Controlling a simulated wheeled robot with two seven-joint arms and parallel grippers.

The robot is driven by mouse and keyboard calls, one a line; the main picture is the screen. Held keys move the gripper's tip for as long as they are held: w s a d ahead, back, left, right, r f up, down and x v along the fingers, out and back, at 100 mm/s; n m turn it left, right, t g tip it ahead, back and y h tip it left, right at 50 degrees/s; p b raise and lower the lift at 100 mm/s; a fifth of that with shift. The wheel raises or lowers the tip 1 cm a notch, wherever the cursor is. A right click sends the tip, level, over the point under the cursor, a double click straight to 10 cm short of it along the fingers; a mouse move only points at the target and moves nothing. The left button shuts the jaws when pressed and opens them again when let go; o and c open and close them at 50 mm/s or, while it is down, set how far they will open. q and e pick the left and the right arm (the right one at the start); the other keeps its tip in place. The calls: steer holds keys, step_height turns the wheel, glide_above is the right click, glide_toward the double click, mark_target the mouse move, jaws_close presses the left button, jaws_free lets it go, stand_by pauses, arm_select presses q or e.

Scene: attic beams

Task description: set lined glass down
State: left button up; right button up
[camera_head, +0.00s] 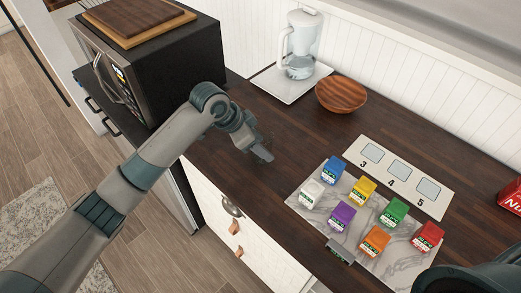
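My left gripper (262,154) is low over the dark wooden counter (225,158), left of the marble board. Its fingers are small and seen from the side, so I cannot tell whether they are open or shut. A faint, see-through shape seems to show beside its fingers, but I cannot make out whether it is a glass. No lined glass shows clearly anywhere in view. Part of my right arm (470,280) shows at the bottom right corner. Its gripper is not clearly in view.
A marble board (305,220) holds several coloured blocks, beside a white numbered card (382,176). Behind stand a wooden bowl (341,95) and a clear pitcher (299,48) on a white tray (272,84). A black microwave (170,60) is left. Counter between gripper and bowl is clear.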

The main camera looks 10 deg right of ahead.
arm_select(q)
steer(key=shift+f, duration=0.1)
stand_by(0.3)
steer(key=shift+f, duration=0.15)
steer(key=o, duration=1.2)
steer(key=p+v, duration=0.2)
steer(key=shift+r, duration=0.35)
steer(key=shift+p+v, duration=3.6)
steer(key=shift+v, duration=1.25)
